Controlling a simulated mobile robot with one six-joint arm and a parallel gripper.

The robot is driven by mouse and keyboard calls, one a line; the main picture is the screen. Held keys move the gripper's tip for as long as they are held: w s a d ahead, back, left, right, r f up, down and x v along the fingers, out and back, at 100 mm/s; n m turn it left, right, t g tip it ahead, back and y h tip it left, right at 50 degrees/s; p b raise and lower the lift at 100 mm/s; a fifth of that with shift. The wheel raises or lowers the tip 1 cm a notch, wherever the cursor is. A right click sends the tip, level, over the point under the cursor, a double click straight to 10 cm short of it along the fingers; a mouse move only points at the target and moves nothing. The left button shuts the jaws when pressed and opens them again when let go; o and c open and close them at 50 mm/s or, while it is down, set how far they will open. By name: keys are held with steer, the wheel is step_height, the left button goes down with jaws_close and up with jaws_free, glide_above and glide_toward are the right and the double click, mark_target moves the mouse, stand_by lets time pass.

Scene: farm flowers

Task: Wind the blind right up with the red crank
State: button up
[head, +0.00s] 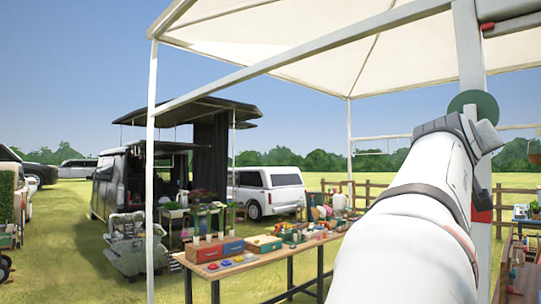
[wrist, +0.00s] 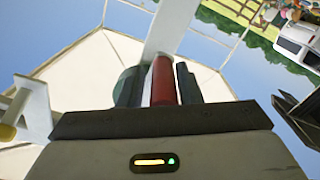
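In the wrist view a red cylindrical handle (wrist: 163,80) of the crank lies between the two dark fingers of my gripper (wrist: 160,88). The right finger is close against it; a thin light strip shows on the left side, so I cannot tell whether the fingers grip it. A green disc (wrist: 122,86) is partly hidden behind the left finger. In the head view the green disc (head: 475,104) shows at the white post, above the end of my arm. A red patch (head: 482,206) shows lower on the post. The blind's cloth cannot be made out.
The white canopy post (head: 469,45) stands close by my arm. A grey box with a red tip (head: 510,8) is at the top right. A long table (head: 262,262) with boxes and flowers stands left of my arm. Open grass lies beyond.

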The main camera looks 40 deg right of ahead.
steer(key=shift+o, duration=1.1)
steer(key=shift+a, duration=0.15)
steer(key=s+a+b, duration=0.1)
steer(key=a, duration=0.6)
steer(key=shift+a+b, duration=0.25)
steer(key=shift+b, duration=0.1)
